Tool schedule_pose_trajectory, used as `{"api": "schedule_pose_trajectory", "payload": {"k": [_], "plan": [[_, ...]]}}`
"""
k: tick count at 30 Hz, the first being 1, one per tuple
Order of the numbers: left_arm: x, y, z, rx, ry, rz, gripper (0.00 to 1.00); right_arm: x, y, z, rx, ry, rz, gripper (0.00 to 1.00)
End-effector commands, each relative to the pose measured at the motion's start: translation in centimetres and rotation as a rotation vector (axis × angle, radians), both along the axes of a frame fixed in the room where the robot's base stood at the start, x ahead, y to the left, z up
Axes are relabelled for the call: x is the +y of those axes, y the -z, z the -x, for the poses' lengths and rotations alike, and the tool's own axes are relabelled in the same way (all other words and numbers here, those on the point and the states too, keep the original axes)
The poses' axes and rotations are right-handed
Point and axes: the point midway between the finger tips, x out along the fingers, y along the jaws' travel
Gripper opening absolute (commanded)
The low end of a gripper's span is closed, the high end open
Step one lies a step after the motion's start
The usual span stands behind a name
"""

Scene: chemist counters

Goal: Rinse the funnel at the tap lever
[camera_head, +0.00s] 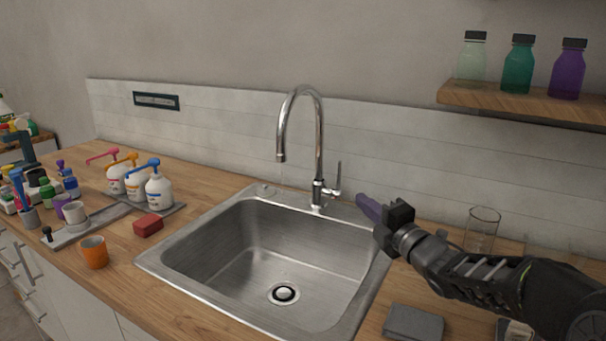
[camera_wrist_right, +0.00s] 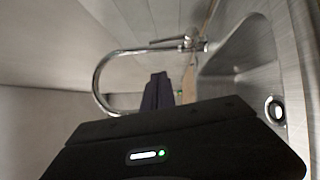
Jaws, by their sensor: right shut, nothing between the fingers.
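The chrome tap (camera_head: 318,145) arches over the back rim of the steel sink (camera_head: 250,255). Its tap lever (camera_head: 335,188) stands on the right side of the tap's base. My right gripper (camera_head: 366,205) is shut and empty, its purple fingers pointing left toward the lever, apart from it. In the right wrist view the shut fingers (camera_wrist_right: 157,92) show in front of the tap (camera_wrist_right: 110,75), with the lever (camera_wrist_right: 188,42) beyond them. No water shows at the spout. I see no funnel in either view. My left gripper is not in view.
A glass beaker (camera_head: 482,230) stands on the counter behind my right arm. A grey block (camera_head: 413,322) lies right of the sink. An orange mug (camera_head: 94,252), a red sponge (camera_head: 148,225) and pump bottles (camera_head: 159,190) are left of it. A shelf (camera_head: 520,103) holds bottles.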

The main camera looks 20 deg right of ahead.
Motion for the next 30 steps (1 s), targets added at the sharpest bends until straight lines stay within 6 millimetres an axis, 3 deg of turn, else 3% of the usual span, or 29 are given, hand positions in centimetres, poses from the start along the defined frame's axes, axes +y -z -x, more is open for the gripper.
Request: {"api": "schedule_pose_trajectory", "payload": {"k": [8,21,30], "plan": [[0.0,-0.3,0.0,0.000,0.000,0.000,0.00,0.3,-0.2,-1.7,0.001,-0.002,0.000,0.00],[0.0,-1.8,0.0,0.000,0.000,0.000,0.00,1.6,-0.9,-9.9,0.001,-0.003,0.001,0.00],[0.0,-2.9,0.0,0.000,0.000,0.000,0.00,-0.8,-1.4,-12.8,0.000,0.001,0.001,0.00]]}}
